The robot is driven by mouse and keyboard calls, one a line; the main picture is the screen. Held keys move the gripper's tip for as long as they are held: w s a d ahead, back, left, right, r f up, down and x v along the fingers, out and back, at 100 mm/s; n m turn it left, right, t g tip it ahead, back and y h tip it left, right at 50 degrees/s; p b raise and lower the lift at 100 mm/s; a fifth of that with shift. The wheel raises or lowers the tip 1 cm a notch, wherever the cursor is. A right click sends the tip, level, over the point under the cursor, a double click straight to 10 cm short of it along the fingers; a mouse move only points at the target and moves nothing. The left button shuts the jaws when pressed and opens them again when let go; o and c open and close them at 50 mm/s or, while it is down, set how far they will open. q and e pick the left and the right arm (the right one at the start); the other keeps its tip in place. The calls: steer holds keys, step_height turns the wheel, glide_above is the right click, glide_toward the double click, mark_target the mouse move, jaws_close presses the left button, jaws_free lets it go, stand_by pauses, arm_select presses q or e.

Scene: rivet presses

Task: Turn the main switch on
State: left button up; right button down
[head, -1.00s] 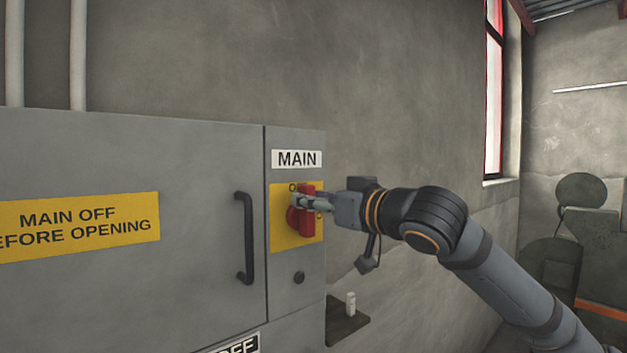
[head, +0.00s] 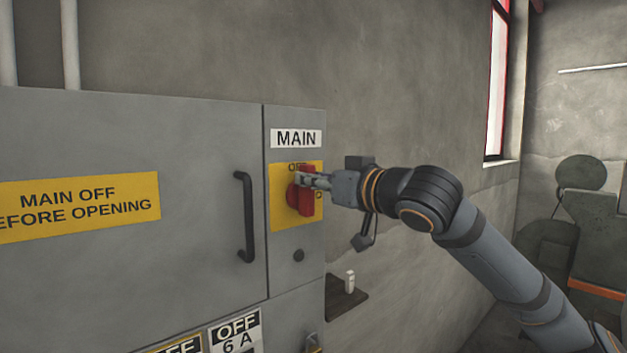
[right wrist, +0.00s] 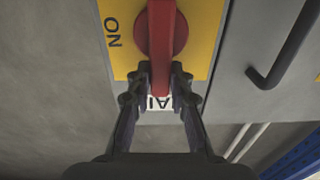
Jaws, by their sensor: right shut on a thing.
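The main switch is a red rotary knob (head: 307,203) on a yellow plate (head: 281,216), below a MAIN label on a grey cabinet. Its handle stands upright, towards the OFF mark at the plate's top; ON is at the right side. My right gripper (head: 315,181) reaches in from the right and is shut on the upper end of the handle. In the right wrist view, upside down, the two fingers (right wrist: 160,80) lie on either side of the red handle (right wrist: 161,40), and ON shows at the left. My left gripper is not in view.
The cabinet door with a black pull handle (head: 246,217) and a yellow warning label (head: 76,207) lies left of the switch. A small dark shelf (head: 347,297) with a white object sits below my right arm. Lower panels carry OFF labels (head: 236,332).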

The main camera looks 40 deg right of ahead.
steer(key=shift+w+d+f+m+b, duration=0.1)
steer(key=shift+d+f+m+b, duration=0.55)
steer(key=shift+m+b, duration=1.7)
steer(key=shift+d+f+m+b, duration=0.6)
steer(key=shift+m+b, duration=0.45)
steer(key=shift+m, duration=2.45)
steer(key=shift+w+d+f+m+b, duration=0.1)
steer(key=shift+d+f+m+b, duration=0.5)
steer(key=shift+m+b, duration=1.75)
steer(key=shift+a+m+p, duration=0.1)
steer(key=shift+m+p, duration=0.5)
steer(key=shift+m, duration=0.2)
steer(key=c, duration=1.2)
jaws_free()
steer(key=shift+r, duration=0.1)
